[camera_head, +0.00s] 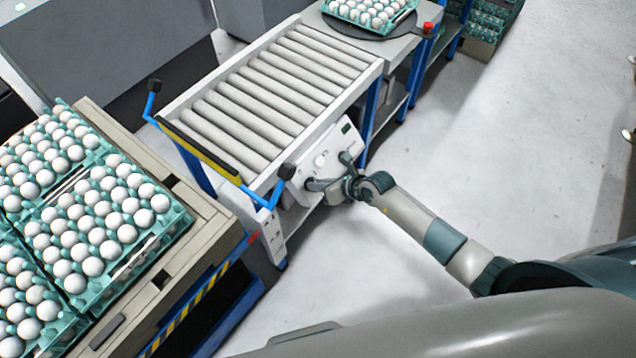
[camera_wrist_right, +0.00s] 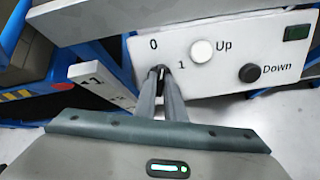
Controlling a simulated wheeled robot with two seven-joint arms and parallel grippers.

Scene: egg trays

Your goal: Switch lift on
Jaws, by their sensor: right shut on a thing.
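The lift's white control panel (camera_head: 333,160) is on the near side of the roller conveyor. In the right wrist view the panel (camera_wrist_right: 213,80) shows a rotary switch (camera_wrist_right: 160,70) by the marks 0 and 1, a white Up button (camera_wrist_right: 202,52) and a black Down button (camera_wrist_right: 250,73). My right gripper (camera_head: 312,184) reaches the panel from the right. In the wrist view its fingers (camera_wrist_right: 160,78) are shut on the switch and hide most of it. Which mark the switch points to cannot be told. My left gripper is not in view.
The roller conveyor (camera_head: 221,117) has blue posts and a yellow-black bar (camera_head: 205,152). Trays of white eggs (camera_head: 146,241) lie on a pallet stand at the left. Another egg tray (camera_head: 399,27) sits on a round dark plate at the back.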

